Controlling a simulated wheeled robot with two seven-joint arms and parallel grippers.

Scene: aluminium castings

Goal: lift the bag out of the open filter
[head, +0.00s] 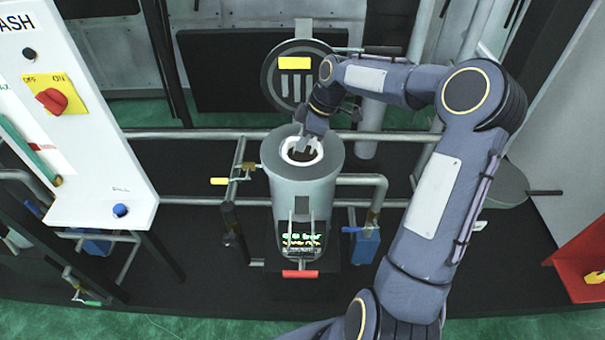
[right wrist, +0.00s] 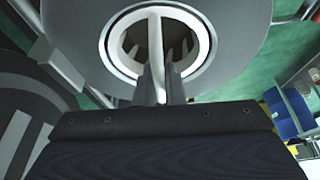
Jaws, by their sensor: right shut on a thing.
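The open filter (head: 302,188) is an upright grey cylinder in the middle of the head view. The bag (head: 287,154) shows as a white ring in the filter's mouth, with a dark inside; its lower part is hidden in the filter. In the right wrist view the bag's white ring (right wrist: 207,45) has a bar across it and sits within the grey filter top (right wrist: 240,40). My right gripper (head: 303,146) reaches down to the ring from above and behind. Its fingers (right wrist: 159,78) are shut on the bag, at the bar. My left gripper is out of view.
The round lid (head: 295,88) with a yellow label stands open behind the filter. Pipes (head: 355,180) run on both sides, with a yellow-handled valve (head: 220,181) and a blue-handled valve (head: 353,229). A white switch panel (head: 75,110) stands at the left.

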